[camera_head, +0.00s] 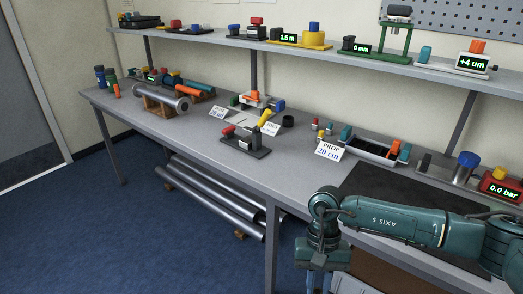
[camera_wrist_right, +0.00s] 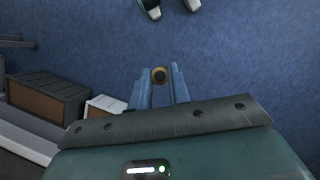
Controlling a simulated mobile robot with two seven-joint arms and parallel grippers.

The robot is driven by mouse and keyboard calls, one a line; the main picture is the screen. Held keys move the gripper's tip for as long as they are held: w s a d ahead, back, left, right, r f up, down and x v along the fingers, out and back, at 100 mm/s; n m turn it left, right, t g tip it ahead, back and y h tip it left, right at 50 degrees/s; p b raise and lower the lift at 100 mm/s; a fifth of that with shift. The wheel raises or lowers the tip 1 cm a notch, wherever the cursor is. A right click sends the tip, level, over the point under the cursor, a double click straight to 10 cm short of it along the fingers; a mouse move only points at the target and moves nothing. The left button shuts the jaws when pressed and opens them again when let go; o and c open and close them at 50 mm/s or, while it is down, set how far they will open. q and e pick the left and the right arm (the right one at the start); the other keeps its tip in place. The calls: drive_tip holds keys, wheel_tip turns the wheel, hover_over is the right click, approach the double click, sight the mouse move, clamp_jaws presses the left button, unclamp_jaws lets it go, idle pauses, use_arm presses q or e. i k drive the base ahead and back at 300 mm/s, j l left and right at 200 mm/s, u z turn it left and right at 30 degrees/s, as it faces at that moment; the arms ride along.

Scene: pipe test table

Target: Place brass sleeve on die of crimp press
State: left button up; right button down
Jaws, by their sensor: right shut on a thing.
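My right gripper (camera_wrist_right: 159,86) is shut on a small brass sleeve (camera_wrist_right: 159,74), seen end-on as a ring with a dark centre between the blue fingertips. In the head view my right gripper (camera_head: 320,280) hangs beside the bench's front edge, cut off by the bottom of the picture; the sleeve is not visible there. A small press-like device (camera_head: 245,142) with a black base, a yellow lever and a red part stands near the bench's front edge, left of my arm. I cannot tell for sure that it is the crimp press, and its die is too small to make out. My left gripper is not in view.
The grey bench (camera_head: 190,125) carries a steel pipe (camera_head: 168,97) on wooden cradles, a grey tray (camera_head: 362,148), a sign (camera_head: 330,150) and a dark mat (camera_head: 400,190). A shelf (camera_head: 340,55) with gauges runs above. Pipes (camera_head: 215,195) lie below the bench.

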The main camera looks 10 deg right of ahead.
sight(247, 139)
drive_tip(key=j+z, duration=0.2)
drive_tip(key=z, duration=0.6)
drive_tip(key=i+j+z, duration=0.1)
drive_tip(key=j+z, duration=0.2)
drive_tip(key=j, duration=0.15)
drive_tip(key=j+z, duration=0.25)
drive_tip(key=j, duration=0.2)
drive_tip(key=j+z, duration=0.25)
drive_tip(key=j, duration=1.65)
drive_tip(key=k+j+z, duration=0.1)
drive_tip(key=j, duration=0.8)
